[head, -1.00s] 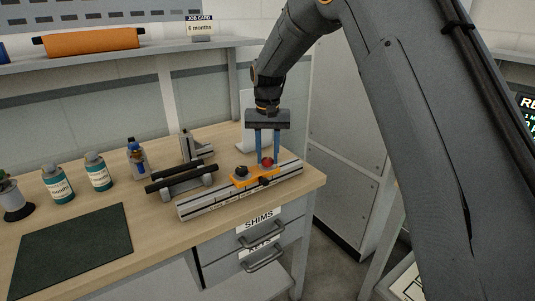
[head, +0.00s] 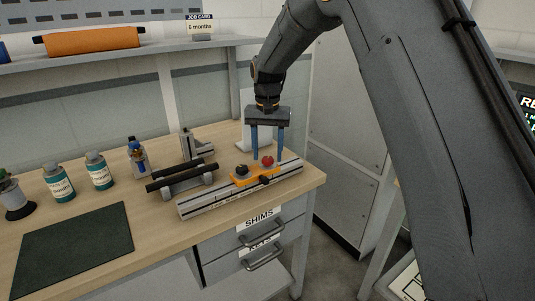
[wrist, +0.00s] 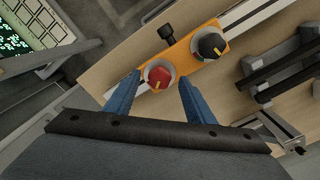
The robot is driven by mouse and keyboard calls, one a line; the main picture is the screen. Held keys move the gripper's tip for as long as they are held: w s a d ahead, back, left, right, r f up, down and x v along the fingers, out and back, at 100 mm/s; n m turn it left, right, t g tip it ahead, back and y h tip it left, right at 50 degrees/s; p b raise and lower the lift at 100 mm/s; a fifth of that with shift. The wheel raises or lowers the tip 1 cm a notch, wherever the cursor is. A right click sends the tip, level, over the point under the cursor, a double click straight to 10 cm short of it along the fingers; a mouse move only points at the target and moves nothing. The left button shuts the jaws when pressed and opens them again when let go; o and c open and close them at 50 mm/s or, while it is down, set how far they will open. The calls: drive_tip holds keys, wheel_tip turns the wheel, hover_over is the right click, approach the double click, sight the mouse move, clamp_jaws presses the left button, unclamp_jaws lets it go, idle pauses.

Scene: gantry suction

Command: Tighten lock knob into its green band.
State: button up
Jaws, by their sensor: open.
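An orange carriage (head: 255,175) sits on a pale slotted rail (head: 210,203) at the bench's front right. On it are a red knob (head: 267,160) and a black knob (head: 242,170), each with a light pointer line in the wrist view (wrist: 158,76) (wrist: 211,46). A small black side knob (head: 264,181) sticks out of the carriage's front. My gripper (head: 268,156) points down, open and empty. Its fingertips are on either side of the red knob, apart from it, at about its top.
A black bar on grey supports (head: 182,177) lies left of the carriage. A metal bracket (head: 196,147) stands behind it. Teal-labelled bottles (head: 98,171) and a dark green mat (head: 75,248) are further left. The shelf (head: 120,60) runs along the back.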

sight(268, 158)
wheel_tip(268, 158, up, 7)
drive_tip(key=shift+r+b, duration=0.1)
drive_tip(key=shift+b, duration=0.6)
drive_tip(key=s+d+f, duration=0.4)
drive_tip(key=s+d, duration=0.2)
drive_tip(key=s, duration=0.4)
drive_tip(key=s+d+f+n, duration=0.1)
drive_tip(key=s+d+f, duration=0.3)
drive_tip(key=s, duration=0.7)
drive_tip(key=s+d+f, duration=0.4)
drive_tip(key=s+d, duration=0.5)
drive_tip(key=s, duration=0.2)
drive_tip(key=shift+f+n+t, duration=0.3)
drive_tip(key=shift+f, duration=0.1)
